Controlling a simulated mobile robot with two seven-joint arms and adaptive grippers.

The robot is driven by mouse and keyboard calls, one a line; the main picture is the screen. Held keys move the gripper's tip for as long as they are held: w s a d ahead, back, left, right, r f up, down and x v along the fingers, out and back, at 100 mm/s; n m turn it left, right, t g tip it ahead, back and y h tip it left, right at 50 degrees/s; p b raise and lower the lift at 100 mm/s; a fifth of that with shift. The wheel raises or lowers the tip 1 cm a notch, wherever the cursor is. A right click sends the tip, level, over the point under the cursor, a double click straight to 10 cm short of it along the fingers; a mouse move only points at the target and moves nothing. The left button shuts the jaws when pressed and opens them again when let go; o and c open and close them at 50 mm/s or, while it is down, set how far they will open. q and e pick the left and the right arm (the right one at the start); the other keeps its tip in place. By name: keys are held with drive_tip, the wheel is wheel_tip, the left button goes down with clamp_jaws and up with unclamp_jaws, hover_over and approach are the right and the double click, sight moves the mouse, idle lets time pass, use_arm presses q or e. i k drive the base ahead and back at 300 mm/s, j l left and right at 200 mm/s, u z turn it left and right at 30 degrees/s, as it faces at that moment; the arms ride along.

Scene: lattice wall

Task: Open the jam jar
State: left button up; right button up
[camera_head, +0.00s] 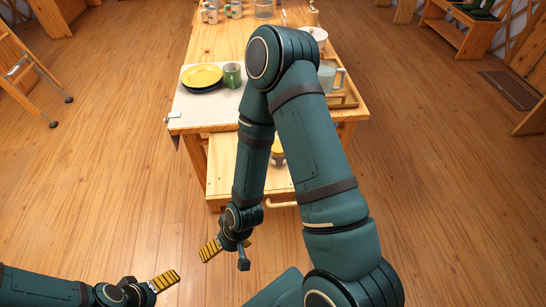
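A small jar with a yellow-orange lid (277,150) stands on the low wooden bench at the table's front end. My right arm hides part of it, so I cannot tell for sure that it is the jam jar. My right gripper (229,247) hangs low in front of the bench, well apart from the jar. Its yellow ribbed finger pads look spread, with nothing between them. My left gripper (164,281) is at the lower left, over the floor, far from the jar. Only one yellow ribbed pad shows clearly there, and no held object is seen.
The long wooden table (205,45) holds a yellow plate (202,75) on a dark one, a green mug (232,75), a glass mug (327,76) near a wooden tray (345,97), and a bowl (317,35). A stepladder (22,70) stands left. Floor beside the table is clear.

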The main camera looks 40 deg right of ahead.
sight(276, 162)
drive_tip(key=l+z, duration=0.35)
drive_tip(key=k+l+z, duration=0.1)
drive_tip(key=l+z, duration=0.6)
